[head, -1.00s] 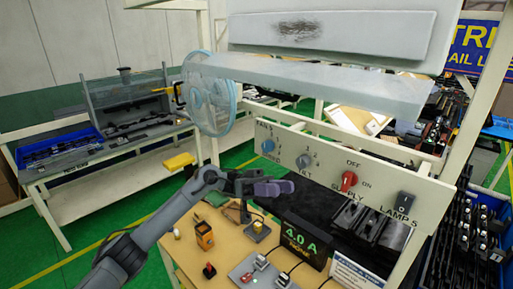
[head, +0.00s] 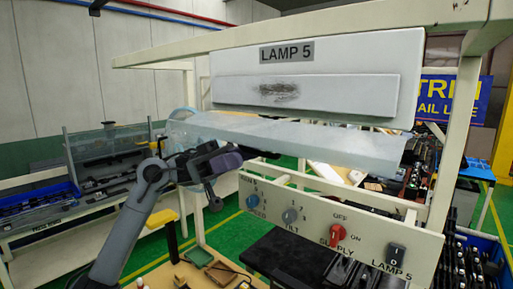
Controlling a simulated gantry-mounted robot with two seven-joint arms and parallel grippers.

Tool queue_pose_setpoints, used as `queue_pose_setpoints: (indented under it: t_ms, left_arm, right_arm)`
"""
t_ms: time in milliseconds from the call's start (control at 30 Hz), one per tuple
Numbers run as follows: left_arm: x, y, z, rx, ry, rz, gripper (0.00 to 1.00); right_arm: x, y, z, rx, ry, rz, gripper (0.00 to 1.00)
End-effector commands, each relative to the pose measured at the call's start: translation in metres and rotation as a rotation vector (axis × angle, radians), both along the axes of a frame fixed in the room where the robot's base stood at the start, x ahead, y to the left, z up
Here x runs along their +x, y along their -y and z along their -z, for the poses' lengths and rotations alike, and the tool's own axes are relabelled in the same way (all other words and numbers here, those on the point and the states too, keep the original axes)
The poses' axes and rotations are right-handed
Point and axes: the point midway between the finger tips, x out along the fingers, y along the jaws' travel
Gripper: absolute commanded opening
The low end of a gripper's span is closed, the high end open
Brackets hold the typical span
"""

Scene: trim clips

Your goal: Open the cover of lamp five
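The lamp five housing (head: 225,70) is a white panel high on the frame, with a "LAMP 5" label (head: 286,51) and a scuffed strip (head: 340,92) across it. Below it runs a long translucent cover (head: 300,138), sloping slightly down to the right. Whether its edge is latched or loose I cannot tell. My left gripper (head: 232,162) is just below the cover's left part, its dark purple fingers pointing right. It overlaps the cover's lower edge in the picture; contact cannot be told. The finger gap is not clear. My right gripper is not in view.
A beam below the cover carries knobs, a red supply knob (head: 337,233) and a lamp 5 switch (head: 396,254). A pale blue fan (head: 178,122) stands behind the cover's left end. Frame posts flank the lamp. Benches with bins stand at left.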

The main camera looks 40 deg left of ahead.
Motion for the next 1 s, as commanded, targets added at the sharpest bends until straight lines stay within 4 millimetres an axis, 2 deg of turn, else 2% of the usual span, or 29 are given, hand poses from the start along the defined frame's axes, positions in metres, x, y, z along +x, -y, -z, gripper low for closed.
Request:
queue_pose_setpoints:
  t_ms: [100, 300, 733, 767, 1000]
  left_arm:
    - [0.000, 0.018, -0.009, -0.001, -0.001, 0.004, 0.36]
    - [0.000, 0.037, -0.016, 0.000, 0.000, 0.002, 0.36]
    - [0.000, 0.045, -0.018, 0.000, -0.001, 0.000, 0.36]
    - [0.000, 0.045, -0.018, 0.000, -0.001, 0.000, 0.34]
    - [0.000, 0.044, -0.018, 0.000, -0.001, -0.001, 0.00]
  right_arm:
    - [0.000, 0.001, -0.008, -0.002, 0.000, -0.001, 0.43]
    - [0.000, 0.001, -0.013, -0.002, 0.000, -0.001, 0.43]
    - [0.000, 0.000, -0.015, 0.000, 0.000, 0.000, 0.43]
    - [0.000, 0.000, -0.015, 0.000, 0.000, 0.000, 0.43]
    - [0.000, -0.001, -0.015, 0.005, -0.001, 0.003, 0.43]
